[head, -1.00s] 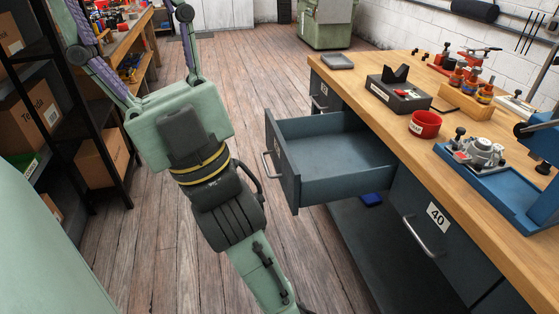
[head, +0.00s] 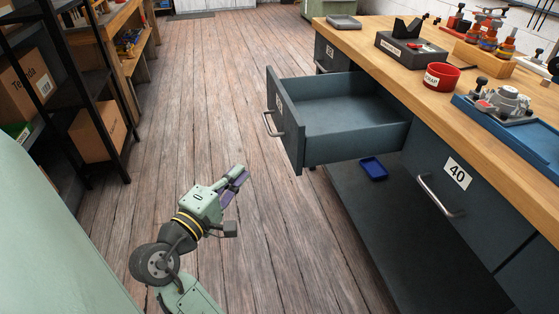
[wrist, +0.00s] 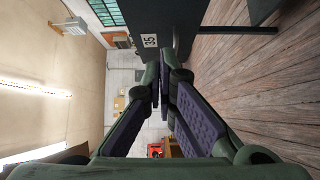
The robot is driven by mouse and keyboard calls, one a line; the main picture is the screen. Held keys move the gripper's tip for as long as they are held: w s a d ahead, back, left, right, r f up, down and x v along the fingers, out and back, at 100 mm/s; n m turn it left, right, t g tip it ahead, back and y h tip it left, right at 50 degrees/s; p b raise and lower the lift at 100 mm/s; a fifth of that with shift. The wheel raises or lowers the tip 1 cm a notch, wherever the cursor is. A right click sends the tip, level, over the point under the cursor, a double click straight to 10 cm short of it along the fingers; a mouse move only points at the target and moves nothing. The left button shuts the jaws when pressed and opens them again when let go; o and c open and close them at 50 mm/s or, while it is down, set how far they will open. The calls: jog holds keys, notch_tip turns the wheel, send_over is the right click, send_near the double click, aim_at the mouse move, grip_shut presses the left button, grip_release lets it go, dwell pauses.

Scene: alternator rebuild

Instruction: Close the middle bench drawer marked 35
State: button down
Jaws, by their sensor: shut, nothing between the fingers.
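The middle bench drawer (head: 345,112) is pulled well out of the bench, and its inside looks empty. Its dark front panel (head: 290,130) has a metal bar handle (head: 270,124) and faces left, towards the aisle. In the wrist view the label 35 (wrist: 150,41) shows sideways on the dark front. My gripper (head: 240,176) is in the aisle, left of the drawer front and apart from it. In the wrist view my gripper (wrist: 162,85) shows two purple-padded fingers brought together with nothing between them.
The wooden benchtop (head: 400,68) carries a red cup (head: 441,76), a blue fixture plate (head: 510,120) and tools. A closed drawer marked 40 (head: 458,172) is nearer. A small blue tray (head: 373,168) lies below the open drawer. Shelving stands left; the aisle floor (head: 190,100) is clear.

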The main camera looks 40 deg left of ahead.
jog(key=shift+h, duration=0.5)
jog(key=shift+w+d+f+p, duration=0.15)
jog(key=shift+w+d+p, duration=0.15)
jog(key=shift+w, duration=1.85)
jog(key=shift+w+d+f+p, duration=0.15)
jog(key=shift+w+d+p, duration=0.15)
jog(key=shift+w, duration=1.85)
jog(key=shift+w+d+f+p, duration=0.15)
jog(key=shift+w+d+p, duration=0.15)
jog(key=shift+w, duration=1.85)
